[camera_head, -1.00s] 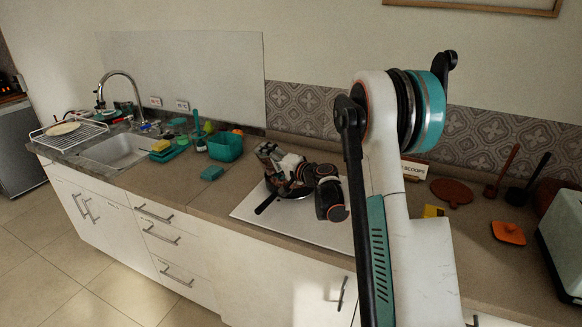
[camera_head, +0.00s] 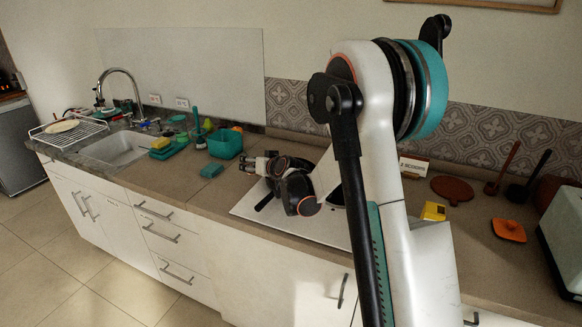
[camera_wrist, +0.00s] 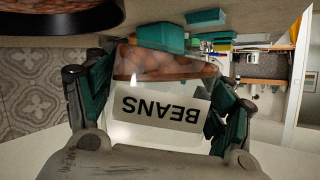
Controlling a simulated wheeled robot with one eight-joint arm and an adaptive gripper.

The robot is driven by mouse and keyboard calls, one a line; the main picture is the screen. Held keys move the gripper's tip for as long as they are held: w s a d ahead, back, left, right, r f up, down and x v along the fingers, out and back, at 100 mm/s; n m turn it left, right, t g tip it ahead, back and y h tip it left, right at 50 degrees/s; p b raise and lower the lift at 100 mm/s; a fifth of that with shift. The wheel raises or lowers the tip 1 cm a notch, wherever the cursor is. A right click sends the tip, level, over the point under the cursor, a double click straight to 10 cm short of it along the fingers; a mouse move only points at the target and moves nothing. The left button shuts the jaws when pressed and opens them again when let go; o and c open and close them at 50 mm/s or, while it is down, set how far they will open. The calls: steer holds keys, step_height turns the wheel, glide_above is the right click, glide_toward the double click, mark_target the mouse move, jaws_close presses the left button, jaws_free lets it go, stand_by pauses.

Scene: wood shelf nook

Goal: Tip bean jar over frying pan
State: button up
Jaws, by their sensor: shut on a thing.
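My gripper (camera_wrist: 158,95) is shut on a clear jar with a white BEANS label (camera_wrist: 160,107) in the wrist view. Its teal fingers press on both sides of the jar. The label reads upside down in this rolled view, and brown beans lie at the jar's end nearest the counter. The dark rim of what looks like the frying pan (camera_wrist: 70,26) shows at the top left, with brown contents, apart from the jar. In the head view my gripper (camera_head: 262,165) is over the white board. The pan's dark handle (camera_head: 264,202) sticks out there; my wrist hides most of the pan.
A teal bin (camera_head: 225,145) and a teal block (camera_head: 212,171) stand left of the white board (camera_head: 250,208). The sink (camera_head: 118,148) is farther left. A yellow item (camera_head: 433,211), an orange item (camera_head: 508,230) and a toaster (camera_head: 566,240) are on the right.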

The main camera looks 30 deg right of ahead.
steer(key=shift+a+f, duration=0.25)
steer(key=shift+a, duration=0.05)
steer(key=shift+a+r+n+h, duration=0.4)
steer(key=shift+n+h, duration=0.2)
steer(key=shift+n, duration=0.2)
steer(key=shift+a, duration=0.1)
